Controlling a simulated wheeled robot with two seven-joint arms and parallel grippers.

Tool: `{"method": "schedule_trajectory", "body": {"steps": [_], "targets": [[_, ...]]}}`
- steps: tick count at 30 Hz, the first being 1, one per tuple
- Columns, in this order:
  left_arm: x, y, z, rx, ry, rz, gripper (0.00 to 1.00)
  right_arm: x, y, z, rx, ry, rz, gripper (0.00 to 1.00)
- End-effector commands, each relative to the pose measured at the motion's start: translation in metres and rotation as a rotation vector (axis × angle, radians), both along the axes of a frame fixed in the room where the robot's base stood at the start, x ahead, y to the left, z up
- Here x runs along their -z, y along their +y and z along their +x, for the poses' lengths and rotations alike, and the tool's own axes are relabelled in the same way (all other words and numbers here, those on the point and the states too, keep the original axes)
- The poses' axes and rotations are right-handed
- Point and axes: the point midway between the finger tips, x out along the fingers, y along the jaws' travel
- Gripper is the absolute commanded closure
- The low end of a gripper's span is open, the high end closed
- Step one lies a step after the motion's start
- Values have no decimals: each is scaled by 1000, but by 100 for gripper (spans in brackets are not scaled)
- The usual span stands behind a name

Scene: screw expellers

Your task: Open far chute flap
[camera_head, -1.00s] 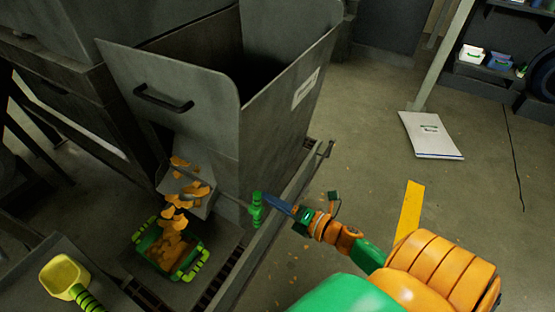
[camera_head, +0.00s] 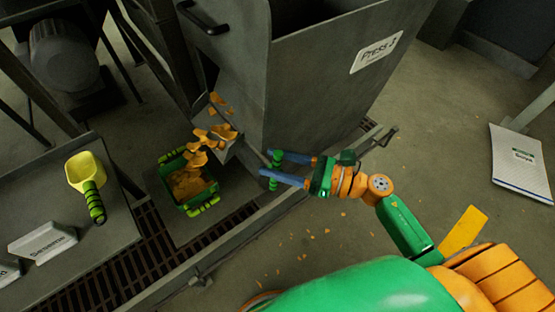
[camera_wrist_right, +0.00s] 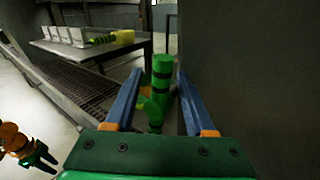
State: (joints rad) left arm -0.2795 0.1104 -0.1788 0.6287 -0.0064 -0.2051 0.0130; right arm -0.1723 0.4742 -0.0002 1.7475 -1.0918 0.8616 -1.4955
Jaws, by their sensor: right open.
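The chute (camera_head: 228,148) sticks out from the lower front of the press hopper, with orange chips on it. A rod runs from it to a green banded handle (camera_head: 277,158), seen upright in the right wrist view (camera_wrist_right: 161,75). My right gripper (camera_head: 268,165) is open, its two blue fingers on either side of the handle. In the right wrist view the handle stands between the fingertips, with gaps showing at both sides. The flap itself is hard to make out among the chips. A second gripper, apparently my left (camera_wrist_right: 45,155), shows small at the lower left of the wrist view.
A green bin (camera_head: 190,187) holding orange chips stands below the chute. The grey hopper (camera_head: 325,85) labelled Press rises beside my right gripper. A yellow scoop (camera_head: 86,172) lies on the left table (camera_head: 110,225).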

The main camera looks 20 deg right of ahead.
Motion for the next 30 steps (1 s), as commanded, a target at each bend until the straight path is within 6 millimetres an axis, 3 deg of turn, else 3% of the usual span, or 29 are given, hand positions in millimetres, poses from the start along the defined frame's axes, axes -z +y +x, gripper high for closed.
{"method": "schedule_trajectory", "body": {"steps": [5, 9, 11, 30], "targets": [[1, -2, -4, 0, 7, -3, 65, 1, 0, 0, 1, 1, 1, 48], [1, -2, -5, 0, 8, -3, 65, 1, 0, 0, 1, 2, 1, 86], [1, -2, -5, 0, 9, -3, 65, 1, 0, 0, 1, 2, 1, 100], [0, -3, 3, 0, -4, -4, 65, 1, 0, 0, 1, 2, 0, 100]]}}
